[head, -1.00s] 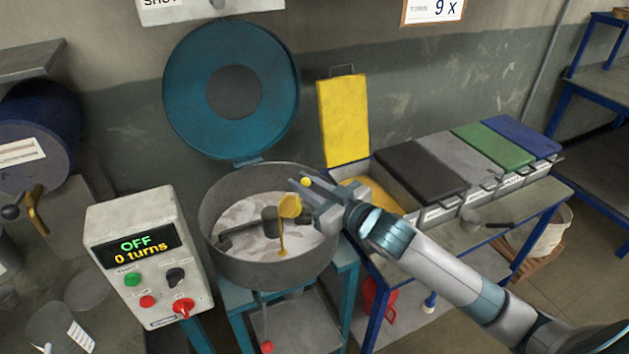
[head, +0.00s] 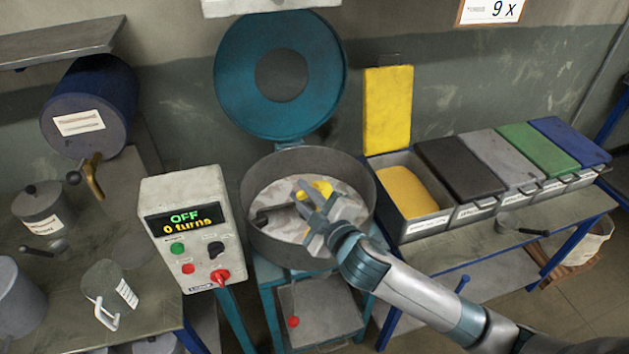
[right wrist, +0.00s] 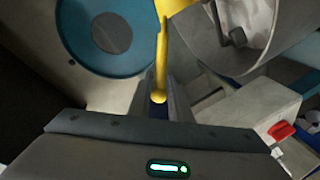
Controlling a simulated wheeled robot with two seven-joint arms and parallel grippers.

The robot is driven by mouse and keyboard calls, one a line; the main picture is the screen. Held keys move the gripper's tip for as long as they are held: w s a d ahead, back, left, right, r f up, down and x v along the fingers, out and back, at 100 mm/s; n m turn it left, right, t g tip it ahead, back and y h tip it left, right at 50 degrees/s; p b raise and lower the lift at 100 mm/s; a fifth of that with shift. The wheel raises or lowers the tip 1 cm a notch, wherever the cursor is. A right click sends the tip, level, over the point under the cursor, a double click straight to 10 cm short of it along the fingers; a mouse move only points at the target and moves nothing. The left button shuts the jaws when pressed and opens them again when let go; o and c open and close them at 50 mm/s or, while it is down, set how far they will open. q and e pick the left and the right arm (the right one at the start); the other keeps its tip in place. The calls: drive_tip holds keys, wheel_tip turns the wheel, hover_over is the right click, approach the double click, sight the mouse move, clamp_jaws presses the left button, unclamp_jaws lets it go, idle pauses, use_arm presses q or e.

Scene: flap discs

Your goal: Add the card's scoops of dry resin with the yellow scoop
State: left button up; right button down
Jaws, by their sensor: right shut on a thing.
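My right gripper (head: 308,200) is shut on the yellow scoop (head: 322,187) and holds it over the round mixer pan (head: 258,230). In the right wrist view the scoop's yellow handle (right wrist: 161,62) stands between the fingers. The scoop's bowl is partly hidden by the gripper, and I cannot tell whether it holds any powder. The pan holds pale powder (head: 275,195) and a dark mixing arm. The open bin of yellow resin (head: 408,190) stands right of the pan, its yellow lid (head: 388,110) raised. My left gripper is not in view.
The control box (head: 185,225) left of the pan reads "OFF, 0 turns". The pan's teal lid (head: 280,75) is raised. Black, grey, green and blue lids (head: 553,143) close the other bins. A grey scoop (head: 510,222) lies before them.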

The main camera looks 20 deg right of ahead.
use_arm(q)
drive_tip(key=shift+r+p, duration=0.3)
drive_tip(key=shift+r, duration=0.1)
use_arm(e)
drive_tip(key=shift+s+a+f+n+h, duration=0.15)
drive_tip(key=shift+a+f+n, duration=0.3)
drive_tip(key=shift+a+n, duration=0.15)
drive_tip(key=shift+s+a+f+n+h, duration=0.15)
drive_tip(key=shift+a+f+n, duration=0.3)
drive_tip(key=shift+a+n, duration=0.15)
drive_tip(key=shift+a, duration=0.2)
